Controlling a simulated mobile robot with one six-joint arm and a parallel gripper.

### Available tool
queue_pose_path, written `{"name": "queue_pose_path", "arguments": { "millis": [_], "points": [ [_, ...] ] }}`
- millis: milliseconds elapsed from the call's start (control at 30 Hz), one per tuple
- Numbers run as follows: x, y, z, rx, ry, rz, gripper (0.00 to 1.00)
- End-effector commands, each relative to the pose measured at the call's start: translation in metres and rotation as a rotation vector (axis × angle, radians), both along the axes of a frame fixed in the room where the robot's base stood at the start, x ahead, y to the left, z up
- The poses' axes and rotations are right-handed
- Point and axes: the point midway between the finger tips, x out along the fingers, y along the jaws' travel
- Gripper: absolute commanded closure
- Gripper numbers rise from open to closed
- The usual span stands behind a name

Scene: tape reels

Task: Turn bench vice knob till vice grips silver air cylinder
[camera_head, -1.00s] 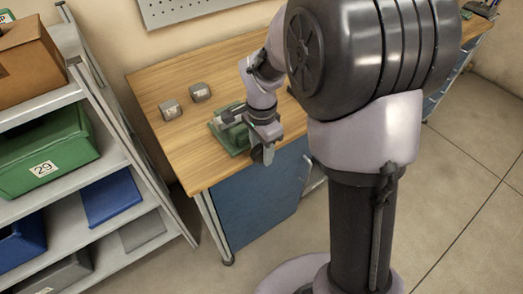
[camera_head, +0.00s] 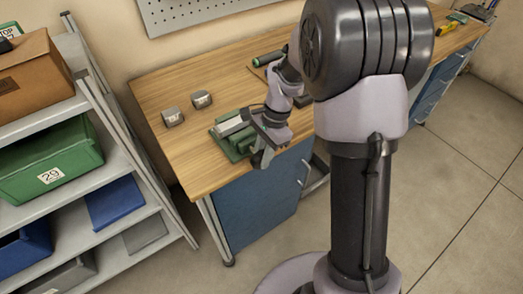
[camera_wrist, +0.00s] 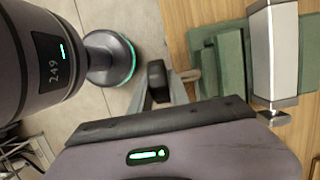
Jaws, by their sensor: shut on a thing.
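The green bench vice (camera_head: 226,146) sits at the front edge of the wooden bench; it also shows in the wrist view (camera_wrist: 234,62). The silver air cylinder (camera_head: 231,126) lies along the vice between its green jaws, and it shows as a bright block in the wrist view (camera_wrist: 284,52). I cannot tell whether both jaws touch it. My gripper (camera_head: 259,158) is at the vice's front end. In the wrist view my gripper (camera_wrist: 158,92) is shut on the dark vice knob (camera_wrist: 156,74), whose short shaft runs to the vice. The fingers partly hide the knob.
Two small grey blocks (camera_head: 202,98) stand on the bench (camera_head: 165,90) left of the vice. A dark green-ended tool (camera_head: 268,58) lies at the back. A shelf with bins (camera_head: 50,165) stands at left. Floor in front is clear.

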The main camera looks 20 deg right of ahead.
Motion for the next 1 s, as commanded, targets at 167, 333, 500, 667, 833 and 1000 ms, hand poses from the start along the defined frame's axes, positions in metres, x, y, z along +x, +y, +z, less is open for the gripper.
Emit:
{"name": "queue_pose_path", "arguments": {
  "millis": [167, 333, 500, 667, 833, 1000],
  "points": [
    [0.001, -0.003, 0.004, 0.159, 0.053, -0.006, 1.00],
    [0.001, -0.005, 0.002, 0.314, 0.104, -0.007, 1.00],
    [0.002, -0.006, -0.001, 0.469, 0.152, -0.005, 1.00],
    [0.003, -0.008, -0.005, 0.612, 0.198, -0.004, 1.00],
    [0.003, -0.009, -0.009, 0.761, 0.246, -0.003, 1.00],
    [0.003, -0.009, -0.012, 0.897, 0.289, -0.001, 1.00]
  ]
}}
